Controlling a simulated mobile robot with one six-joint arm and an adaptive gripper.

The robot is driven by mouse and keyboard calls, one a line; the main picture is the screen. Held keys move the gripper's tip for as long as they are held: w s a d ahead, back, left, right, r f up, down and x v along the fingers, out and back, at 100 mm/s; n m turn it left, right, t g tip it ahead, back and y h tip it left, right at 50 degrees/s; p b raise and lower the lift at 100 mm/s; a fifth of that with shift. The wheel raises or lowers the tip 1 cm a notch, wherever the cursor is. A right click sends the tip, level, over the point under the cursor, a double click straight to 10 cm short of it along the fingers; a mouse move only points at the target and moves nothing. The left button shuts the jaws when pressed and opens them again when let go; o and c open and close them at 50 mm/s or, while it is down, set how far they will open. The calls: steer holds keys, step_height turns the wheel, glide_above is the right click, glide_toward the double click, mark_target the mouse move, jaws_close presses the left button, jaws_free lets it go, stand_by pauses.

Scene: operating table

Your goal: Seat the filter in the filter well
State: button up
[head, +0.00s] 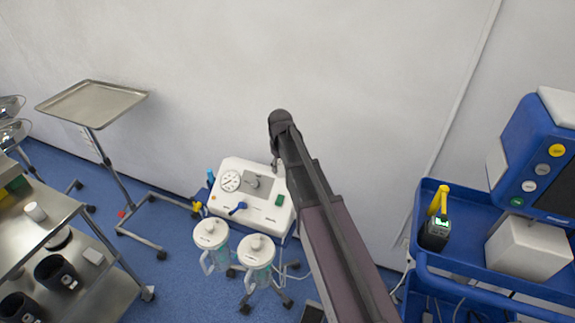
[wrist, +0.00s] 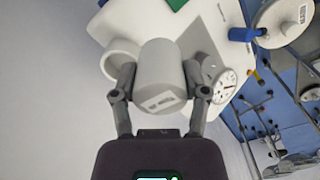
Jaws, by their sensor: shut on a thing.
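My gripper (wrist: 160,94) is shut on the filter (wrist: 160,70), a pale grey cylinder with a small printed label, one finger on each side. The filter is above the white suction unit (head: 232,169). A round white ring, which looks like the filter well (wrist: 117,58), shows on the unit to the left of the filter in the wrist view. The filter partly covers the ring, and I cannot tell the gap between them. In the head view my arm hides the filter and the ring, and my gripper is mostly hidden.
The unit carries a pressure gauge (head: 231,181), a blue knob (head: 238,208) and a green switch (head: 280,200). Two lidded canisters (head: 257,251) hang in front. A steel cart (head: 55,228) stands left, holding a small white cylinder (head: 35,211). A blue cart (head: 470,245) stands right.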

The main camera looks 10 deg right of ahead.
steer(key=shift+w+d+f, duration=0.1)
steer(key=shift+w+d, duration=0.45)
steer(key=shift+w, duration=0.25)
steer(key=shift+w+d+f, duration=0.1)
steer(key=shift+w+d, duration=0.45)
steer(key=shift+w, duration=0.25)
steer(key=shift+w+d, duration=0.2)
steer(key=shift+w, duration=0.15)
steer(key=shift+w+d+f+b, duration=0.1)
steer(key=shift+w+d+b, duration=0.05)
steer(key=shift+w+d, duration=0.3)
steer(key=shift+w+d+f+b, duration=0.15)
steer(key=shift+w+d, duration=0.1)
steer(key=shift+w, duration=0.3)
steer(key=shift+s+a+f+b, duration=0.1)
steer(key=shift+s+f+b, duration=0.15)
steer(key=shift+f+b, duration=1.35)
steer(key=shift+b, duration=0.1)
steer(key=shift+f, duration=0.15)
steer(key=o, duration=0.9)
steer(key=shift+o, duration=0.2)
